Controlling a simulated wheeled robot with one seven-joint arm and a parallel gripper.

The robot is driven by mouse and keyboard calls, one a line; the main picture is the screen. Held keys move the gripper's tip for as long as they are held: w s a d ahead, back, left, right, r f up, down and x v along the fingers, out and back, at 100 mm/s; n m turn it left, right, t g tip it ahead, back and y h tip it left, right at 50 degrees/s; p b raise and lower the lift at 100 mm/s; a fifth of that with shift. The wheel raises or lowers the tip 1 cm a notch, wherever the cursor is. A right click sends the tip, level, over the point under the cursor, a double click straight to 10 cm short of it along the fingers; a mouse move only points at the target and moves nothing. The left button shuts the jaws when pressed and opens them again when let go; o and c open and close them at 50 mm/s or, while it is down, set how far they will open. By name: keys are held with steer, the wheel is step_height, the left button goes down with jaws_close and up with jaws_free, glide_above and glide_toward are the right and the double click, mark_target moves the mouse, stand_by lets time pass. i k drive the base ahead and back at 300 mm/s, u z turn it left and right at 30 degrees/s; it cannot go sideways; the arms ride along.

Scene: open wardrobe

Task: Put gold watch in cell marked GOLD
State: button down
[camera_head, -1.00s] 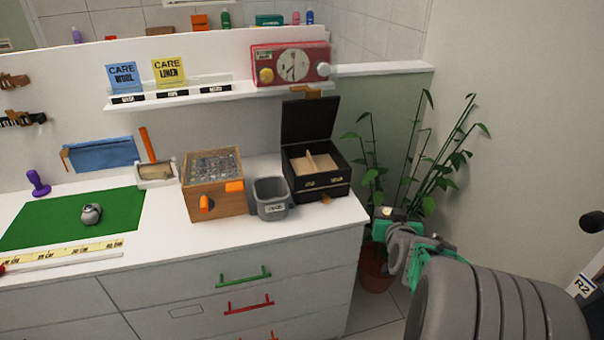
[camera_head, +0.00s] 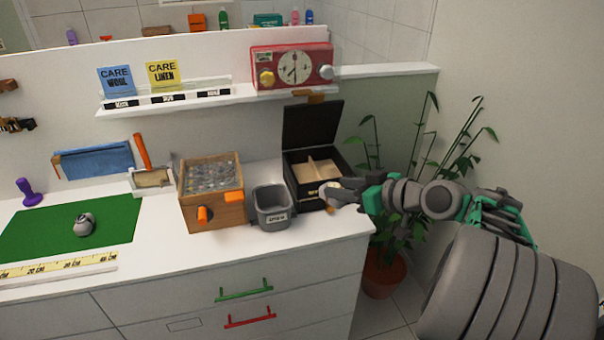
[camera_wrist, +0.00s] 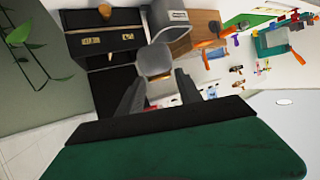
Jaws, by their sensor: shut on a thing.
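My gripper (camera_head: 343,193) is shut on a small round watch (camera_head: 326,190), with a pale face and a gold tint. It is in front of the right front corner of the black box (camera_head: 301,187). The cells look empty in the head view.
A grey bin (camera_head: 271,214) stands left of the black box, close to it. A wooden crate (camera_head: 213,214) stands further left. A red radio-like clock (camera_head: 291,68) is on the shelf above. A potted plant (camera_head: 381,272) stands right of the counter.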

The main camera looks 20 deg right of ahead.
mark_target(304, 179)
steer(key=i, duration=0.8)
steer(key=u, duration=0.45)
